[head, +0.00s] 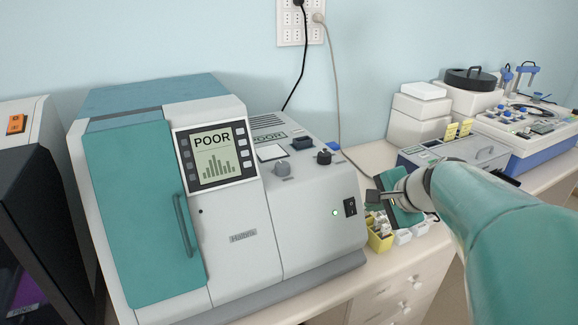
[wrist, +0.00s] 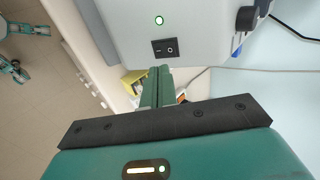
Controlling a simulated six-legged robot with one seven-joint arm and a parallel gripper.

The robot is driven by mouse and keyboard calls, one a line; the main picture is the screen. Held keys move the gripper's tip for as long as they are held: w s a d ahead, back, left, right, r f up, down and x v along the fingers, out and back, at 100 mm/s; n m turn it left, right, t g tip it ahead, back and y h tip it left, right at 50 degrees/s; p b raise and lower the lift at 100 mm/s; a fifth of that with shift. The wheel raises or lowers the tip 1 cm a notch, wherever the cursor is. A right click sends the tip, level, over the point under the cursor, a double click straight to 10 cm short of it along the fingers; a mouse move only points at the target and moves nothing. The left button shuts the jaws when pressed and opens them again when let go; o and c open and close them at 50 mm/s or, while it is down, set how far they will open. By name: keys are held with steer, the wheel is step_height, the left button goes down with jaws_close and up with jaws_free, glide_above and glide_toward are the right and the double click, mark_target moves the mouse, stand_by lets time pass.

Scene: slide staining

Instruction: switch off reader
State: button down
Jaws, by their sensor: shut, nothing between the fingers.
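The reader (head: 240,220) is a white and teal benchtop machine on the counter, with a screen (head: 215,158) that reads POOR above a bar graph. On its right front face is a black rocker switch (head: 350,207), with a lit green light (head: 335,212) to its left. My gripper (head: 372,196) is just right of the switch in the head view, apart from it as far as I can tell. In the wrist view the shut fingers (wrist: 157,85) point toward the switch (wrist: 165,47), and the green light (wrist: 159,20) glows beyond it.
A yellow container (head: 379,236) and small white boxes (head: 404,236) stand below my gripper. A grey case (head: 455,155) and a blue and white device (head: 525,130) are farther right. A black cabinet (head: 45,200) stands left of the reader. A cable (head: 342,120) runs down the wall behind.

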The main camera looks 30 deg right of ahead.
mark_target(352, 201)
steer(key=w, duration=0.1)
steer(key=w+f, duration=0.2)
steer(key=shift+w+d+f, duration=0.1)
steer(key=shift+w+d, duration=0.15)
steer(key=shift+w, duration=0.15)
steer(key=shift+w+f, duration=0.15)
steer(key=shift+w, duration=0.3)
steer(key=shift+w+d, duration=0.1)
steer(key=shift+w, duration=0.35)
steer(key=shift+r, duration=0.8)
steer(key=shift+s, duration=0.1)
